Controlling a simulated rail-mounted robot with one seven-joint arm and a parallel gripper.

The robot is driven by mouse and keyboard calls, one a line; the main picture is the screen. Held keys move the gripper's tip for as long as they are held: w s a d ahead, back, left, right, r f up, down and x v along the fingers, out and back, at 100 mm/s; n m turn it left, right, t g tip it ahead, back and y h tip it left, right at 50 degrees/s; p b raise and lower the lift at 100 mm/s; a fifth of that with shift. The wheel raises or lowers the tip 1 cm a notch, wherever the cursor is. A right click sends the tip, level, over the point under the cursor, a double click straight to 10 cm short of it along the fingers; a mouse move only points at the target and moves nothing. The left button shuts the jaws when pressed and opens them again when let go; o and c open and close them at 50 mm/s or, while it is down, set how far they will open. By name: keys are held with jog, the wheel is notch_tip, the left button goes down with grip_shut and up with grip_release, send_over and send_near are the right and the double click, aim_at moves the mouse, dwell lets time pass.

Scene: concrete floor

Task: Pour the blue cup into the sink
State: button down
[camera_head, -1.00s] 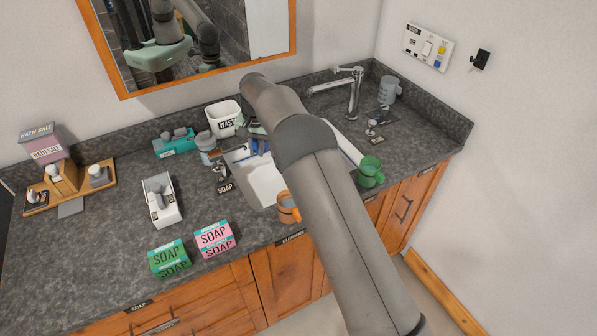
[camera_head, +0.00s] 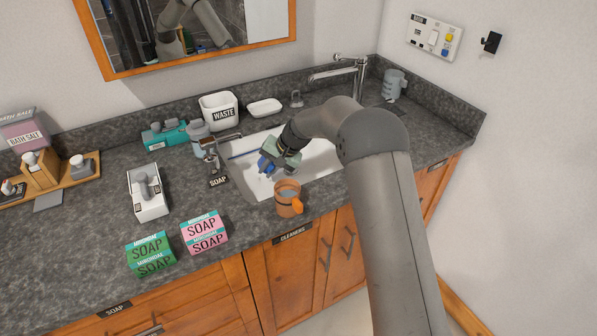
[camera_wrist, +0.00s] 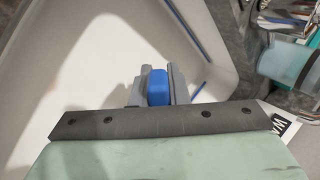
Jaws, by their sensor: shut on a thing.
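My gripper (camera_head: 274,162) is over the white sink (camera_head: 318,158) in the head view, shut on the blue cup (camera_head: 265,164). Only part of the cup shows there, at the fingertips. In the wrist view a blue part of the cup (camera_wrist: 156,88) sits between the two grey fingers. The white basin (camera_wrist: 95,65) fills the space beyond them. The cup's rim and contents are hidden, so I cannot tell how far it is tilted.
An orange cup (camera_head: 288,200) stands at the sink's front edge. A tap (camera_head: 345,70) is behind, with a grey cup (camera_head: 395,85) to its right. A soap dispenser (camera_head: 212,155), waste bin (camera_head: 219,110) and soap boxes (camera_head: 204,232) stand left of the sink.

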jog(key=shift+d+r+y+b, duration=0.15)
jog(key=shift+d+y+b, duration=0.2)
jog(key=shift+b, duration=0.4)
jog(key=shift+d+r+y+b, duration=0.1)
jog(key=shift+r+y+b, duration=0.25)
jog(key=shift+y+b, duration=0.9)
jog(key=shift+r+t+y+b, duration=0.3)
jog(key=shift+r+y+b, duration=0.35)
jog(key=shift+b, duration=1.45)
jog(key=shift+d+r+y+b, duration=0.1)
jog(key=shift+r+y+b, duration=0.2)
jog(key=shift+y+b, duration=0.65)
jog(key=shift+r+y+b, duration=0.3)
jog(key=shift+y+b, duration=0.2)
jog(key=shift+b, duration=0.7)
jog(key=shift+s+d+r+t+y+b, duration=0.15)
jog(key=shift+d+r+y+b, duration=0.3)
jog(key=shift+b, duration=0.45)
jog(key=shift+d+r+t+y+b, duration=0.15)
jog(key=shift+d+r+y+b, duration=0.1)
jog(key=shift+r+y+b, duration=0.45)
jog(key=shift+h, duration=0.25)
jog(key=shift+d+r+y+b, duration=0.1)
jog(key=shift+r+y+b, duration=0.3)
jog(key=shift+r+b, duration=0.35)
jog(key=shift+r, duration=0.2)
